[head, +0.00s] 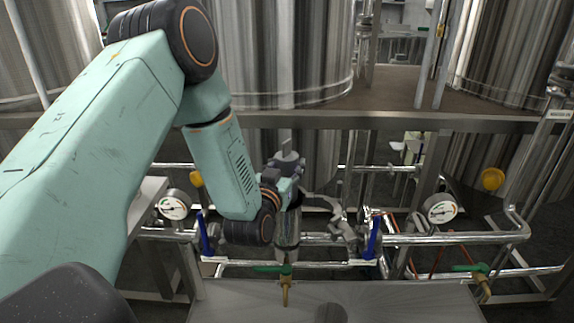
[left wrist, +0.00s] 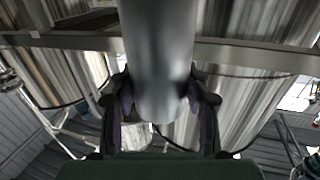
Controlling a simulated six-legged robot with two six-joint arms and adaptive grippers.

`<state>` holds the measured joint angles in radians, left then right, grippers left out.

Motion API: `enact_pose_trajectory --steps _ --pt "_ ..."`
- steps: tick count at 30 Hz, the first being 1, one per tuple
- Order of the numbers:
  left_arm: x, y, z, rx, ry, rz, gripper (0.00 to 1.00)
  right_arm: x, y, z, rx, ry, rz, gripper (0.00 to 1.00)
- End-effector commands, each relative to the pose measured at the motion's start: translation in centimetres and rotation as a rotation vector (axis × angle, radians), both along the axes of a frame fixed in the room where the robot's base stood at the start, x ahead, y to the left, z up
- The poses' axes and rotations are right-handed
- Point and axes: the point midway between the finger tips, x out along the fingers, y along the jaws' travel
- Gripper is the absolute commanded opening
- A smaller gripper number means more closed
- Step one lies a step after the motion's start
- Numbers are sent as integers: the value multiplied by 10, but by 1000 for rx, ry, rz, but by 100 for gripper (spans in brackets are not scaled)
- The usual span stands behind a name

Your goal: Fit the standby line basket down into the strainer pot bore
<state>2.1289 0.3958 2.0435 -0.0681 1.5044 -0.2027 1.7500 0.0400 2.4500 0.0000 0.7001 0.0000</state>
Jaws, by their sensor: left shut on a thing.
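The strainer pot (head: 288,238) is a shiny upright metal cylinder on the pipe line, in the middle of the head view. My left gripper (head: 287,168) is at the pot's upper end, with my wrist to its left. In the left wrist view my left gripper (left wrist: 160,98) is shut on a smooth grey cylinder, which I take for the standby line basket (left wrist: 158,50). Its fingers press on both sides of it. In the head view my wrist and gripper cover most of the basket and the pot bore, so I cannot tell whether the basket is inside. My right gripper does not show.
Gauges (head: 173,205) and (head: 441,209) flank the pot, with blue valve handles (head: 374,236) closer in. A grey jointed piece (head: 340,218) is close on the pot's right. A drain valve (head: 286,282) is below. A steel beam (head: 400,121) and tanks (head: 290,50) stand behind.

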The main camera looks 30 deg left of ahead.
Motion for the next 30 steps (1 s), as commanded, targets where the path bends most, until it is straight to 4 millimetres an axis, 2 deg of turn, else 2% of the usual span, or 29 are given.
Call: enact_pose_trajectory --steps 30 --pt "0 0 -22 1 -3 0 9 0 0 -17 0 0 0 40"
